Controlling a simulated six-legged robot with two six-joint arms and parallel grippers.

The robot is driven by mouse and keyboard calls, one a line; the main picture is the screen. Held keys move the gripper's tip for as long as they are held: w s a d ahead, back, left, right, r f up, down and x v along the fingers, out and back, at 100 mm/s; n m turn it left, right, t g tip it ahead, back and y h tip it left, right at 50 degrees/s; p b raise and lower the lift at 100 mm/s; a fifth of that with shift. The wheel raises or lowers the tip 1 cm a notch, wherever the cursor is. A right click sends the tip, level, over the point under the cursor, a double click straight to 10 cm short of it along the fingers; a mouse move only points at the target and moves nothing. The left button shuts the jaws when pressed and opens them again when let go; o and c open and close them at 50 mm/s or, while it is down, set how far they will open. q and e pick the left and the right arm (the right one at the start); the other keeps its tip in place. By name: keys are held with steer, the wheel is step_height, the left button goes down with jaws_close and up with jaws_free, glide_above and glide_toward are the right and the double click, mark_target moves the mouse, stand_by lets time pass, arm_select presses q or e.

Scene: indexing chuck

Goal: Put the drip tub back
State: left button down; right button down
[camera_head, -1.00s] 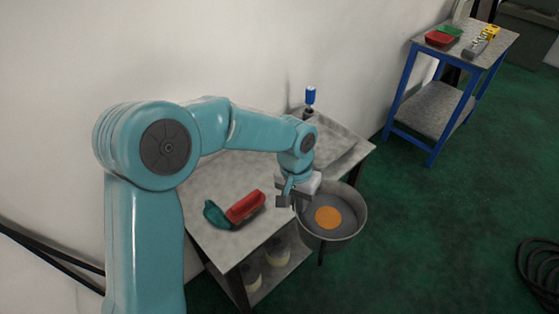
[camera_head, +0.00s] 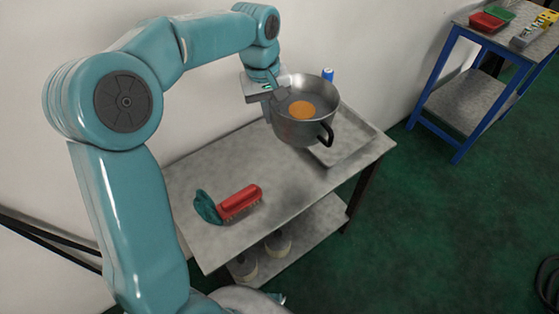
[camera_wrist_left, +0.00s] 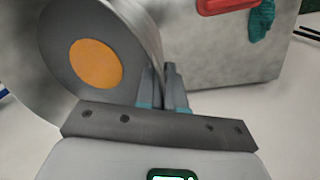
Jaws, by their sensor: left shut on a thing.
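The drip tub (camera_head: 296,128) is a round grey metal pan with a dark handle at its front right and an orange disc (camera_head: 301,110) on its inside floor. My left gripper (camera_head: 276,94) is shut on the tub's rim at its left back side. The tub appears raised over the grey table (camera_head: 255,160), in front of a shallow grey tray (camera_head: 345,143); the exact gap below cannot be told. In the left wrist view the tub (camera_wrist_left: 115,35) is at the left, its wall between the fingertips (camera_wrist_left: 164,85). My right gripper is not in view.
A blue-topped item (camera_head: 328,75) shows behind the tub. Pale containers (camera_head: 277,243) stand on the lower shelf. A blue-framed table (camera_head: 470,100) stands at right.

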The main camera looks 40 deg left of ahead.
arm_select(q)
steer(key=a+f+b, duration=0.1)
steer(key=f, duration=0.4)
steer(key=s+f+n+b, duration=0.1)
steer(key=f, duration=0.5)
steer(key=a+f+n+b, duration=0.1)
steer(key=f, duration=0.5)
steer(key=shift+s+a, duration=0.3)
steer(key=shift+s, duration=0.05)
steer(key=shift+w+f, duration=0.1)
steer(key=shift+f, duration=0.35)
steer(key=shift+r, duration=0.1)
steer(key=c, duration=1.3)
jaws_free()
steer(key=shift+o, duration=0.2)
